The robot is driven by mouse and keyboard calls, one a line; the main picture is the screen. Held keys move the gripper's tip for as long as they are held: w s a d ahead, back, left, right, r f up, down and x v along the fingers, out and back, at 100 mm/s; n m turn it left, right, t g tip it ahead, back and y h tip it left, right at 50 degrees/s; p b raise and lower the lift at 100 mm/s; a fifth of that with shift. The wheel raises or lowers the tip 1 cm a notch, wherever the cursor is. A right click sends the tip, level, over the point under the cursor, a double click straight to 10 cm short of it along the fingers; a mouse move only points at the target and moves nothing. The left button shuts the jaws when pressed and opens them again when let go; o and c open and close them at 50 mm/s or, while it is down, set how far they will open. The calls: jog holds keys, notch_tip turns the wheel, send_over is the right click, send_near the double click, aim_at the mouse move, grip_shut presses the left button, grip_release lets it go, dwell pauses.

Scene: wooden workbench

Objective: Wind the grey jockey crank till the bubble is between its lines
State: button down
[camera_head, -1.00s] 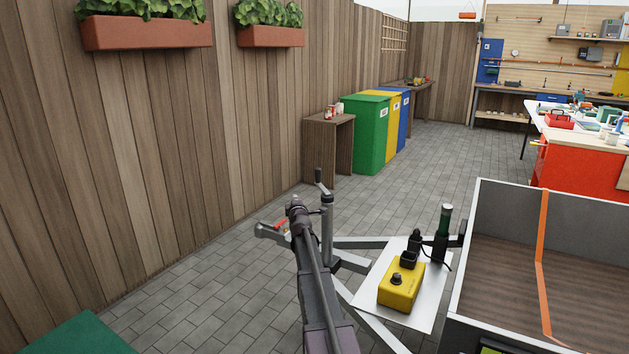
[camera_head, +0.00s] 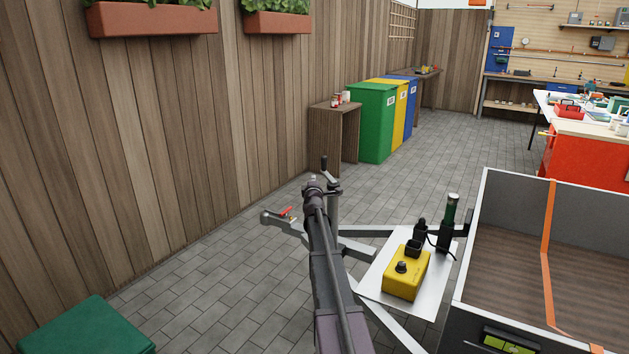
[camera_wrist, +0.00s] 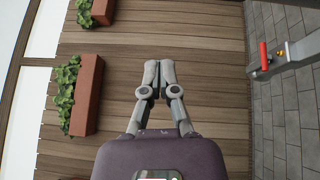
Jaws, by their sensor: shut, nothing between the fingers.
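The jockey crank (camera_head: 325,164) stands on top of the upright jockey post (camera_head: 333,205) on the trailer's grey drawbar, with its dark grip pointing up. My arm passes in front of the post and hides part of it. My gripper (camera_wrist: 158,66) is shut and empty in the wrist view, pointing towards the wooden fence. The crank cannot be made out in that view. A green and black fitting (camera_head: 507,343) is on the trailer's front board, cut by the picture's bottom edge; I cannot make out a bubble or lines in it.
A coupling with a red lever (camera_head: 286,211) ends the drawbar and also shows in the wrist view (camera_wrist: 263,56). A yellow box (camera_head: 407,274) sits on a white plate beside my arm. A green block (camera_head: 88,328) stands at lower left. Paving between fence and drawbar is clear.

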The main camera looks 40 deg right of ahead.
jog(key=w+d, duration=0.7)
jog(key=d, duration=0.1)
jog(key=shift+w+d+r+p, duration=0.2)
jog(key=shift+d+r+p, duration=0.2)
jog(key=shift+r+p, duration=0.05)
dwell(0.4)
